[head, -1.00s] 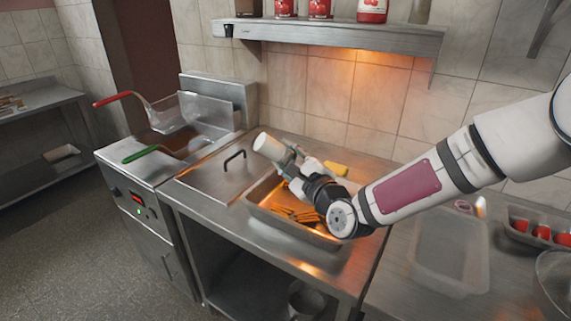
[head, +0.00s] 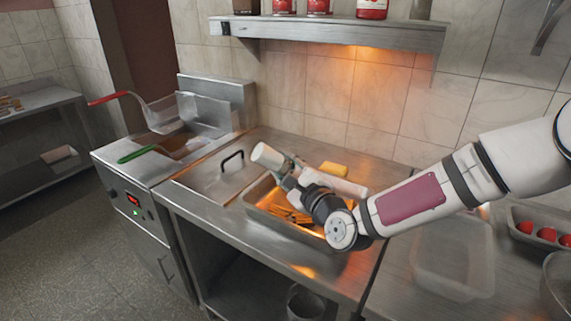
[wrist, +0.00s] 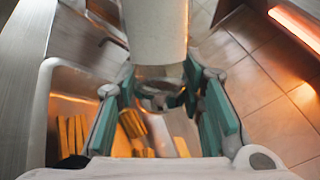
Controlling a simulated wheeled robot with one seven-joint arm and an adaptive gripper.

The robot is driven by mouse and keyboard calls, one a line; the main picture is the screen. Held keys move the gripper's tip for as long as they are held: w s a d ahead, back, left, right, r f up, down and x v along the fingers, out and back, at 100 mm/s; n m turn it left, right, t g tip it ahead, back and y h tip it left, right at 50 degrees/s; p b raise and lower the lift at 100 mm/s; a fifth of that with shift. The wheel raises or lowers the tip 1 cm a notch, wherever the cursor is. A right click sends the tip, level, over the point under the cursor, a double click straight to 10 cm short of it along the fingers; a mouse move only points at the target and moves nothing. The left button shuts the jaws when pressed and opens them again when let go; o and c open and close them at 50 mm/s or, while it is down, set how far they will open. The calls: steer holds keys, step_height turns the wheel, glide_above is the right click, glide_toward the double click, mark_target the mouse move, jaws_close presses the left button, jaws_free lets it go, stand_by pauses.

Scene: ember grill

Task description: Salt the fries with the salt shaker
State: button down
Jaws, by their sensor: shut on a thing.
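The salt shaker (head: 266,156) is a pale cylinder in my gripper (head: 287,168), held tilted above the fries tray. In the wrist view the shaker (wrist: 156,30) stands between the green-padded fingers of my gripper (wrist: 160,95), which are shut on it. The fries (head: 290,213) lie in a metal tray (head: 255,211) set in the counter, partly hidden by my gripper and arm. The fries also show below the fingers in the wrist view (wrist: 72,132). I cannot make out any salt.
A metal lid with a black handle (head: 233,160) lies left of the tray. A fryer with red-handled (head: 108,98) and green-handled (head: 138,154) baskets stands further left. A heated shelf (head: 330,36) with red containers hangs above. A clear bin (head: 452,262) is at right.

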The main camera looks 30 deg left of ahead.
mark_target(284, 157)
step_height(284, 157, up, 3)
steer(key=shift+s+p, duration=0.1)
steer(key=shift+p, duration=0.4)
step_height(284, 157, down, 3)
steer(key=shift+f+b, duration=0.1)
steer(key=shift+b, duration=0.7)
steer(key=shift+r+p, duration=0.85)
steer(key=shift+r, duration=0.8)
steer(key=w+d+m+t+h, duration=0.25)
steer(key=w+d, duration=0.25)
steer(key=d, duration=0.6)
steer(key=w+d+f+m+t+h, duration=0.1)
steer(key=w+d+m+t+h, duration=0.25)
steer(key=d, duration=0.85)
steer(key=w+d+m+t+h, duration=0.15)
steer(key=w+d+h, duration=0.35)
steer(key=d, duration=0.6)
steer(key=d+m+h, duration=0.3)
steer(key=d, duration=1.1)
steer(key=shift+w+m+h, duration=0.3)
steer(key=shift+m+h, duration=0.05)
steer(key=shift+h, duration=0.05)
steer(key=shift+a+f+t, duration=0.1)
steer(key=shift+t, duration=0.15)
